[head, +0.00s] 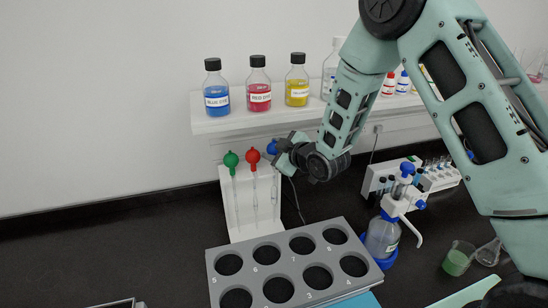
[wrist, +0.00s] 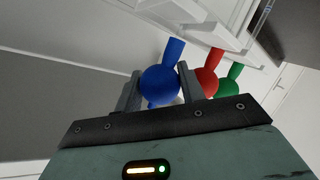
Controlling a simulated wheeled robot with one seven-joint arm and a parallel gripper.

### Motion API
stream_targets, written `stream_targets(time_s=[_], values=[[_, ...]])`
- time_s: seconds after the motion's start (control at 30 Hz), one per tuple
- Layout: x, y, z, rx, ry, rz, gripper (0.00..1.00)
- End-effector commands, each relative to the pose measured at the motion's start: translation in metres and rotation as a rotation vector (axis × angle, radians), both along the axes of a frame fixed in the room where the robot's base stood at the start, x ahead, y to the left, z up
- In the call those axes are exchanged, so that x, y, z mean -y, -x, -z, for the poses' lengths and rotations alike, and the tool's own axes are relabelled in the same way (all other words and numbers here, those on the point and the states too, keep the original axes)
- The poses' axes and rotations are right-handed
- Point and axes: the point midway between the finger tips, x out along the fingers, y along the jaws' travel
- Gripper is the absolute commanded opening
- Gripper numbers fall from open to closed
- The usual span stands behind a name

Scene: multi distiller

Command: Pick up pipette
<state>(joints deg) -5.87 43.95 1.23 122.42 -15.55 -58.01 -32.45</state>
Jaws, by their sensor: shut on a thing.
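Several pipettes with coloured bulbs hang on a white rack (head: 229,205) below the shelf. The green-bulbed pipette (head: 231,161) is at the left and the red-bulbed pipette (head: 253,158) is beside it. The blue-bulbed pipette (head: 272,147) is at the right, at my gripper (head: 286,150). In the wrist view the blue bulb (wrist: 160,84) sits between the two fingers of my gripper (wrist: 157,90), which is shut on it. The red bulb (wrist: 208,76) and green bulb (wrist: 229,80) show just to the right. The blue pipette's lower tube is partly hidden.
A shelf (head: 215,124) above holds blue (head: 216,96), red (head: 259,92) and yellow (head: 297,88) dye bottles. A grey block with numbered holes (head: 284,238) stands in front. A dispenser bottle (head: 382,238) and a beaker of green liquid (head: 458,260) are to the right. The left counter is clear.

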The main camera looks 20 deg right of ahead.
Motion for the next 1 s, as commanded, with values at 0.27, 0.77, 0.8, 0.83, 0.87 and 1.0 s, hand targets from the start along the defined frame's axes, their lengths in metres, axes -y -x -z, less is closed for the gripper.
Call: stream_targets(time_s=[0.27,0.77,0.8,0.83,0.87,1.0], values=[[0.0,0.051,0.006,-0.001,0.0,-0.001,0.32],[0.0,0.08,-0.06,0.008,-0.001,0.0,0.32],[0.0,0.079,-0.069,0.008,-0.001,0.0,0.32],[0.0,0.079,-0.075,0.009,0.0,0.0,0.32],[0.0,0.079,-0.081,0.009,0.0,0.0,0.32],[0.0,0.079,-0.106,0.005,0.0,-0.001,0.32]])
